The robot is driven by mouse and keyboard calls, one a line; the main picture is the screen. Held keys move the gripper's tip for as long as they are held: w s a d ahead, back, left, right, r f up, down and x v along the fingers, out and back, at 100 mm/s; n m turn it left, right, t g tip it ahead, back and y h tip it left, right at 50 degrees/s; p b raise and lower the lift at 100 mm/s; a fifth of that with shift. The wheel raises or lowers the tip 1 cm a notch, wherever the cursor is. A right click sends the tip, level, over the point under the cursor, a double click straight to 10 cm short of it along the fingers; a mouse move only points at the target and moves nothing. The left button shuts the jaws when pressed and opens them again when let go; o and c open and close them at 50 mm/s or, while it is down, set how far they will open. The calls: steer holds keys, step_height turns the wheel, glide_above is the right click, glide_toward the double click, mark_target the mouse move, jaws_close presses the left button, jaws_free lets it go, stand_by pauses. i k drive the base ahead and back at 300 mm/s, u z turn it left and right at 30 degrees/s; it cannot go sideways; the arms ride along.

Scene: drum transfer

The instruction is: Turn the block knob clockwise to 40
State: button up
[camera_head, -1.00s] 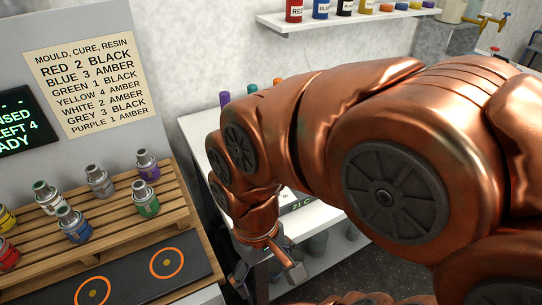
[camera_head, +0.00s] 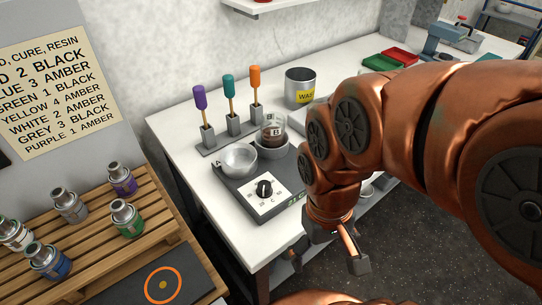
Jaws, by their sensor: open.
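The block knob (camera_head: 264,188) is a black knob on a white dial plate. It sits on the front of a dark grey heating block (camera_head: 226,184) on the white table. The dial marks are too small to read, so its setting cannot be told. A small green display beside the plate is partly hidden by my arm. My gripper (camera_head: 335,250) hangs in front of the table edge, to the right of and nearer than the knob. It points down, its fingers are apart and it is empty. It does not touch the knob.
Purple, teal and orange handled tools stand in a rack (camera_head: 234,127) behind. A tin (camera_head: 300,86) stands at the back. Bottles on a wooden rack (camera_head: 160,205) stand at the left.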

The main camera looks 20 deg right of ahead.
mark_target(264, 191)
steer(key=z, duration=1.1)
steer(key=k, duration=0.85)
steer(key=u, duration=1.45)
steer(key=i, duration=0.5)
